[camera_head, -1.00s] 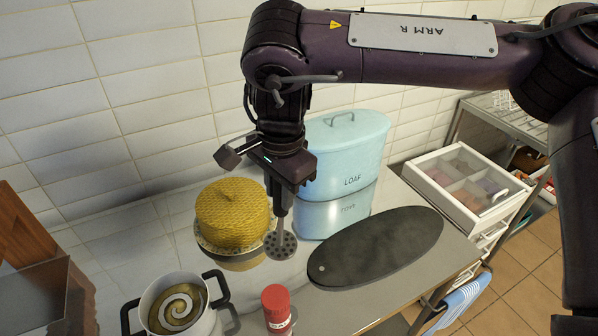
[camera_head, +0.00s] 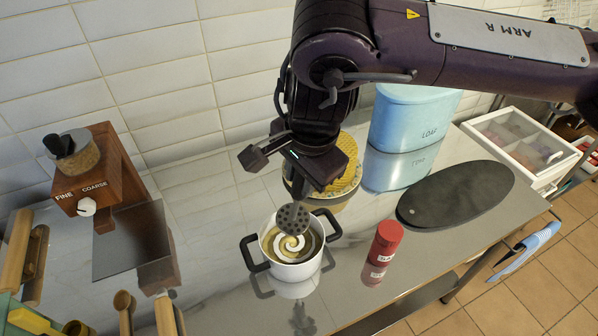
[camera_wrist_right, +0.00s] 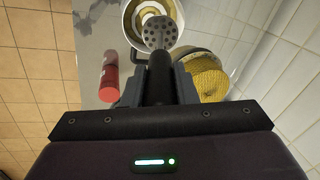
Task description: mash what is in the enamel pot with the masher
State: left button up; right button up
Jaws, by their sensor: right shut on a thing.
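The white enamel pot (camera_head: 292,268) with two dark handles stands on the steel counter, holding a yellow-brown content with a pale swirl. My right gripper (camera_head: 312,178) is shut on the masher (camera_head: 293,219), whose round perforated head points down. In the head view the masher head overlaps the far rim of the pot; its exact height above the contents is hard to tell. In the right wrist view the masher head (camera_wrist_right: 160,32) shows in front of the pot (camera_wrist_right: 131,28), near its rim, with the gripper (camera_wrist_right: 158,88) around the handle. My left gripper is not in view.
A red shaker (camera_head: 387,240) stands right of the pot. A yellow woven item (camera_head: 347,172) sits behind it, partly hidden by my arm. A dark oval board (camera_head: 455,194), blue loaf bin (camera_head: 412,125) and wooden grinder (camera_head: 112,165) stand around. Utensils crowd the lower left.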

jog(key=shift+s+d+f, duration=0.1)
jog(key=shift+f, duration=0.3)
jog(key=shift+s+f+b, duration=0.15)
jog(key=shift+f+b, duration=0.15)
jog(key=shift+b, duration=0.2)
jog(key=shift+s+f+b+x, duration=0.1)
jog(key=shift+s+b+x, duration=0.25)
jog(key=shift+b+x, duration=1.5)
jog(key=shift+s+f+b+x, duration=0.1)
jog(key=shift+s+b+x, duration=0.2)
jog(key=shift+b+x, duration=1.55)
jog(key=shift+s+f+b+x, duration=0.1)
jog(key=shift+s+b+x, duration=0.25)
jog(key=shift+b+x, duration=1.5)
pick_arm(q)
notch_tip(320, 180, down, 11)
jog(key=p, duration=0.1)
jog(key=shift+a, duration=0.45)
pick_arm(e)
jog(key=shift+w+d+f, duration=0.15)
jog(key=shift+f, duration=0.45)
pick_arm(q)
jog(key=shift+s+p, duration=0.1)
jog(key=shift+p, duration=0.2)
pick_arm(e)
jog(key=shift+r, duration=0.1)
